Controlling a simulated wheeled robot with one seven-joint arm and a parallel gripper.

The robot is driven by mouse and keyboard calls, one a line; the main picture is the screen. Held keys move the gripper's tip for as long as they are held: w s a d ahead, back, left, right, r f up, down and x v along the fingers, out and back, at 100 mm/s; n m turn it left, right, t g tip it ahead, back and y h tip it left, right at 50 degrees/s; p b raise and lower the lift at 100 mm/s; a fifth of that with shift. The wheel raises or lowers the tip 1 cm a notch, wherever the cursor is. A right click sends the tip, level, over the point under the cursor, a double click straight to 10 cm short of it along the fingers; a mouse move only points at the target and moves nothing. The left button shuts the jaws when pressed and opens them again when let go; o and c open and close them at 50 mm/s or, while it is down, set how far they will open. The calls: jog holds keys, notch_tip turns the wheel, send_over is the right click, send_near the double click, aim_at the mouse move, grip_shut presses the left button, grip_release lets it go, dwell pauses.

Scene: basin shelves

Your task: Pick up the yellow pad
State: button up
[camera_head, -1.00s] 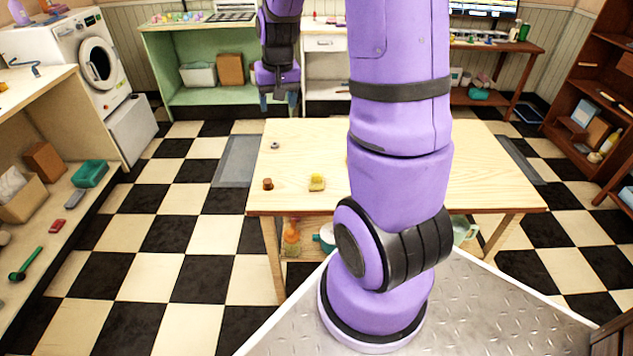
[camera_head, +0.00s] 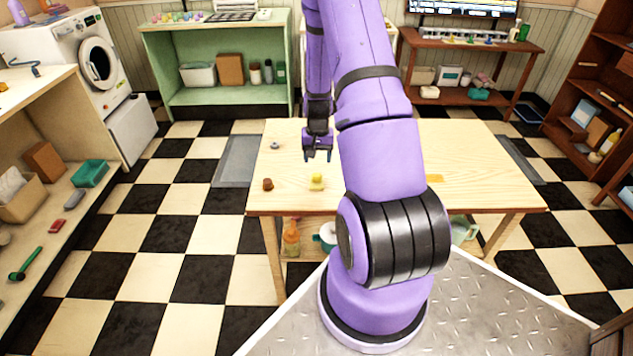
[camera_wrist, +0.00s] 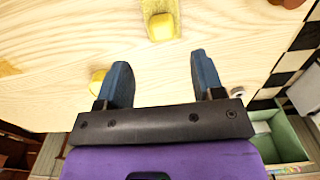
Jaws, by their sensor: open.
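A flat pale-yellow pad with a brighter yellow lump on top (camera_head: 317,182) lies near the table's front edge. It also shows in the wrist view (camera_wrist: 160,20), ahead of and between my fingers. My gripper (camera_head: 317,157) is open and empty, pointing down above the table, just behind this pad in the head view. The wrist view shows both blue fingers (camera_wrist: 158,70) spread apart, not touching the pad. A second yellow lump (camera_wrist: 98,82) is partly hidden by the left finger. A flat yellow piece (camera_wrist: 8,68) is cut off at the left edge.
The wooden table (camera_head: 470,150) has clear room around the pad. A brown knob-like piece (camera_head: 268,184) and a small grey ring (camera_head: 275,145) lie to the left. A flat orange piece (camera_head: 434,178) lies right of my arm. Bottles and pots stand under the tabletop.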

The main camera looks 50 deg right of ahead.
aim_at(317, 174)
jog(key=shift+a+f, duration=0.15)
jog(key=shift+f, duration=3.95)
jog(key=shift+c, duration=0.3)
jog(key=c, duration=1)
jog(key=shift+r, duration=0.1)
jog(key=shift+w+r, duration=0.1)
jog(key=shift+r, duration=0.8)
jog(key=shift+s+a+r, duration=0.15)
jog(key=shift+s+r, duration=0.05)
jog(key=shift+r, duration=0.25)
jog(key=shift+s+a+r, duration=0.1)
jog(key=shift+s+r, duration=0.1)
jog(key=shift+r, duration=0.25)
jog(key=s+a+r, duration=0.1)
jog(key=s+a, duration=0.7)
jog(key=s, duration=0.5)
jog(key=shift+r, duration=0.15)
